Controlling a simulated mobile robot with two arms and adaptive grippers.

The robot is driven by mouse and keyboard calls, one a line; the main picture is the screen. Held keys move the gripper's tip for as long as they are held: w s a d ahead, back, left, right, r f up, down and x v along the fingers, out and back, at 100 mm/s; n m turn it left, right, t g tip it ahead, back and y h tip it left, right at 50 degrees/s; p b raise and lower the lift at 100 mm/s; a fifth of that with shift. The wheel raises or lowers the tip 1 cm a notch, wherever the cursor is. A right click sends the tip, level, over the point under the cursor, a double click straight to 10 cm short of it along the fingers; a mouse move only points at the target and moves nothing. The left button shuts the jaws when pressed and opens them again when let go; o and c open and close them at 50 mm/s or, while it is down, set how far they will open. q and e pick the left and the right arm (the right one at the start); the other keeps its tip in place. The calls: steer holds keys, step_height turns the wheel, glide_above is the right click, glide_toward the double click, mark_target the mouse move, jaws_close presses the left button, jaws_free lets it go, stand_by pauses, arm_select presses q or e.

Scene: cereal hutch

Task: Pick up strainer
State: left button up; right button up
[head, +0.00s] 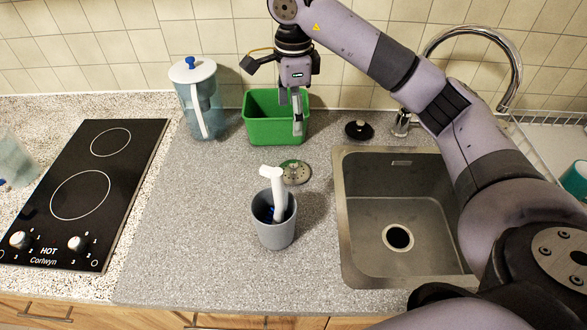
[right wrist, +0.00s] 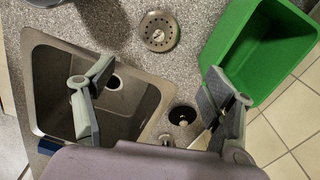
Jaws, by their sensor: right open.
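The strainer (head: 296,172) is a round metal disc with small holes, lying flat on the grey counter between the green bin and the grey cup. It also shows in the right wrist view, near the top middle (right wrist: 159,31). My right gripper (head: 291,112) is open and empty, hanging over the green bin's front right part, behind the strainer in the head view. In the right wrist view its two fingers (right wrist: 158,72) are spread wide, with the strainer beyond the gap. My left gripper is not in view.
A green bin (head: 262,131), grey cup (head: 274,235) with a white-handled brush (head: 277,187) and a pitcher (head: 197,100) stand nearby. The sink (head: 372,268) is at right, a black stopper (head: 359,130) behind it. The cooktop (head: 84,190) is left. Counter left of the cup is clear.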

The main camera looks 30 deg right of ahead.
mark_target(293, 164)
step_height(293, 164, down, 12)
steer(key=p, duration=0.3)
steer(key=shift+s+a+f, duration=0.1)
step_height(293, 164, down, 4)
steer(key=p, duration=0.3)
steer(key=shift+f, duration=0.65)
steer(key=c, duration=0.8)
steer(key=shift+c, duration=0.3)
steer(key=shift+r, duration=0.15)
